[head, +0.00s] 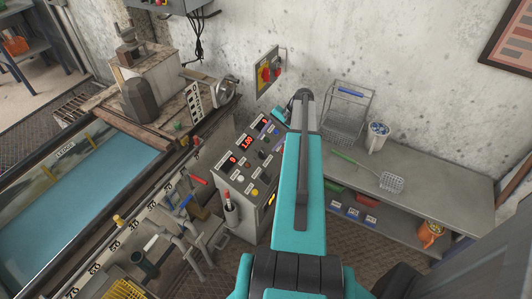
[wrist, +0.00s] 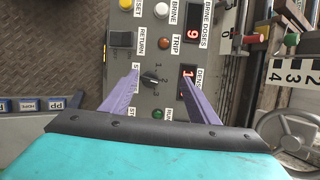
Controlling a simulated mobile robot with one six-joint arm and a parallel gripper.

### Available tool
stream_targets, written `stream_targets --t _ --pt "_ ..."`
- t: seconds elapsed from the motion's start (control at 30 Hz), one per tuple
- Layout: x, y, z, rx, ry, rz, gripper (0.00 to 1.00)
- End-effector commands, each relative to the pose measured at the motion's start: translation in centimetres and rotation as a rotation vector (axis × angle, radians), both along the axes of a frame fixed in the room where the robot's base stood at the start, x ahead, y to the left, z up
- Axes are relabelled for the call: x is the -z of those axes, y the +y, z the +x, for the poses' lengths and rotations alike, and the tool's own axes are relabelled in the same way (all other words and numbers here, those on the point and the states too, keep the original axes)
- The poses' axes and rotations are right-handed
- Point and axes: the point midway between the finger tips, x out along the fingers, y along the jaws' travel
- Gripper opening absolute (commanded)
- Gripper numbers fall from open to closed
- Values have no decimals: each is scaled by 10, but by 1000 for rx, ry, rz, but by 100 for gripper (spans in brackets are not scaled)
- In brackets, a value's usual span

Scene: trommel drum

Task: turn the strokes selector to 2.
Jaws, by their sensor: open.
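In the wrist view a small dark rotary selector knob (wrist: 151,77) sits on the grey control panel (wrist: 152,132), with small position numbers around it. Its label is mostly hidden behind a finger; an S shows, so it appears to be the strokes selector. I cannot tell for sure which number it points to. My gripper (wrist: 161,74) is open, with one purple finger on each side of the knob. I cannot tell whether either finger touches it.
Near the knob are a black RETURN switch (wrist: 121,39), an orange TRIP button (wrist: 163,58), a green button (wrist: 158,114) and a red-digit display (wrist: 193,34). In the head view a bench (head: 440,178) stands right, and a water trough (head: 75,190) left.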

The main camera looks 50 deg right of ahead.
Motion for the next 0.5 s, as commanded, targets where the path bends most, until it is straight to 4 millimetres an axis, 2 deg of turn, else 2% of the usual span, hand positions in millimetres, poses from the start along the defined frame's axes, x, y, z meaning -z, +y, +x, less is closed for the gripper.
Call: stream_targets --t 0.03,0.2,0.33,0.5 --pt "-3 -17 -7 33 -6 12 55" --pt "-11 -49 -26 104 -25 44 55" --pt "-14 -59 -33 129 -33 55 55" --pt "-14 -60 -35 135 -33 57 55"
